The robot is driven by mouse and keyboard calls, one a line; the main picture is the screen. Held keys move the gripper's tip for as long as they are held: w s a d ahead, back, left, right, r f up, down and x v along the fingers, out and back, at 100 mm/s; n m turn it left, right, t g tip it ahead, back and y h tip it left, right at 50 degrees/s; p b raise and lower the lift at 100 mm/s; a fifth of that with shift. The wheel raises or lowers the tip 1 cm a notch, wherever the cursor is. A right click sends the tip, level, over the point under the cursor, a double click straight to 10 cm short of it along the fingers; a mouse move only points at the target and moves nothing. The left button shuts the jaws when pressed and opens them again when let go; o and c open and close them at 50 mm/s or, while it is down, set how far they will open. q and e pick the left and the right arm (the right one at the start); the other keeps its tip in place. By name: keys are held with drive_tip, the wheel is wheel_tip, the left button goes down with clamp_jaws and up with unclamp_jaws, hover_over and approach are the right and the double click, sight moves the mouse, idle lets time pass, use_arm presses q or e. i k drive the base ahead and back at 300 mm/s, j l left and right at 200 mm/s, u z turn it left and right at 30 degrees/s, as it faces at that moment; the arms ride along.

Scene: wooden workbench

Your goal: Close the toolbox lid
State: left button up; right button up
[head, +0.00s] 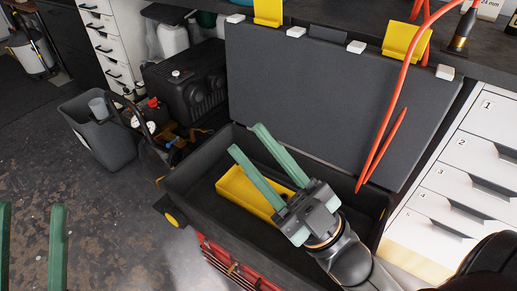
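The toolbox (190,187) is a dark open box on a red base in the middle of the head view. Its lid (320,95) stands up, open, behind the box, with yellow latches (404,42) along its top edge. A yellow tray (236,189) lies inside the box. My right gripper (250,139) is over the box, its two green fingers apart and empty, pointing toward the lid. The fingers partly cover the tray. My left gripper (31,246) shows only as two green fingers, apart, at the lower left edge, away from the box.
A red hose (388,110) hangs in front of the lid's right part. A black compressor (186,85) and a grey bin (99,130) stand left of the box. White numbered drawers (463,170) stand at the right. The floor at the lower left is clear.

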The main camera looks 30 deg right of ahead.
sight(325, 96)
drive_tip(key=z, duration=1.25)
